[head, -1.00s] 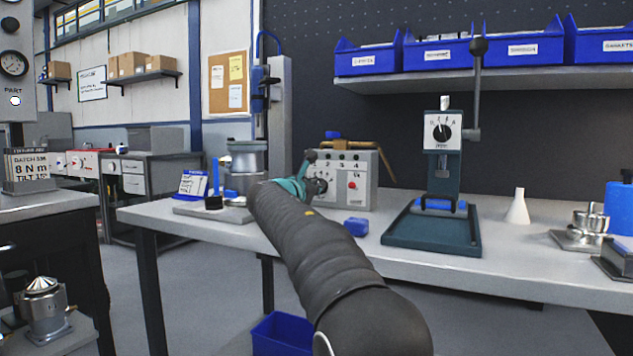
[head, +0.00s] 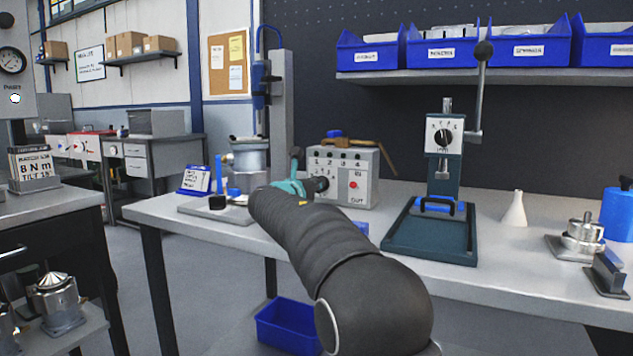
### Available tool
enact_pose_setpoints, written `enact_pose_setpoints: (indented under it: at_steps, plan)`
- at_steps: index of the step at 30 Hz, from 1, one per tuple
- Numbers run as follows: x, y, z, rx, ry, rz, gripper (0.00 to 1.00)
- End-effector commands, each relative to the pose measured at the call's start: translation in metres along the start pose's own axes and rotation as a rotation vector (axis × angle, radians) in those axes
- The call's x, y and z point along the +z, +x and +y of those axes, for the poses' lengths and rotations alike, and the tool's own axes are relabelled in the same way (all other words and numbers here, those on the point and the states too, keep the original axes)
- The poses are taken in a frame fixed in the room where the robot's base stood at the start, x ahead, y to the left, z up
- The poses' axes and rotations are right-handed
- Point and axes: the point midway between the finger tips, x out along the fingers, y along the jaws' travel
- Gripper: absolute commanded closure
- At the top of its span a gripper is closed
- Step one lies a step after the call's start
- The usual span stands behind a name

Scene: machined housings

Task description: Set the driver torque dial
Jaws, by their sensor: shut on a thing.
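A grey control box (head: 361,166) with a row of numbers, a red button (head: 353,185) and a black dial (head: 322,184) on its front stands on the workbench. My teal gripper (head: 308,187) is at the left part of the box front, shut on the dial. My dark arm hides part of the gripper and of the box's lower left. The dial's pointer cannot be read. A blue driver (head: 262,85) hangs on a grey column behind, left of the box.
A teal press (head: 440,215) with a dial and lever stands to the right. A metal housing (head: 248,160) stands left of the box. A white funnel (head: 515,208) and metal parts are farther right. A blue bin (head: 289,326) is below the bench.

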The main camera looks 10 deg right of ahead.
Motion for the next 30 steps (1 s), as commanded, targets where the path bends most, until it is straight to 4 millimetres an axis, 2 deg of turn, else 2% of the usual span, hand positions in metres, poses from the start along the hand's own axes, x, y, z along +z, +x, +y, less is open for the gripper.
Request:
enact_pose_setpoints:
  at_steps: [6,7,9,10,18,22,26,30]
  plan:
    - [0.002,0.000,0.000,0.001,0.001,-0.003,1.00]
    - [0.002,0.000,0.000,0.002,0.001,-0.003,0.84]
    - [0.002,0.000,0.000,0.001,0.001,-0.003,0.67]
    - [0.002,0.000,0.000,0.001,0.001,-0.003,0.61]
    - [0.001,-0.001,0.000,0.001,0.001,-0.001,0.61]
    - [0.001,-0.007,0.001,0.003,0.002,-0.001,0.61]
    - [0.001,-0.025,0.001,0.003,0.000,-0.001,0.61]
    - [0.002,-0.053,0.002,0.005,0.001,-0.002,0.61]
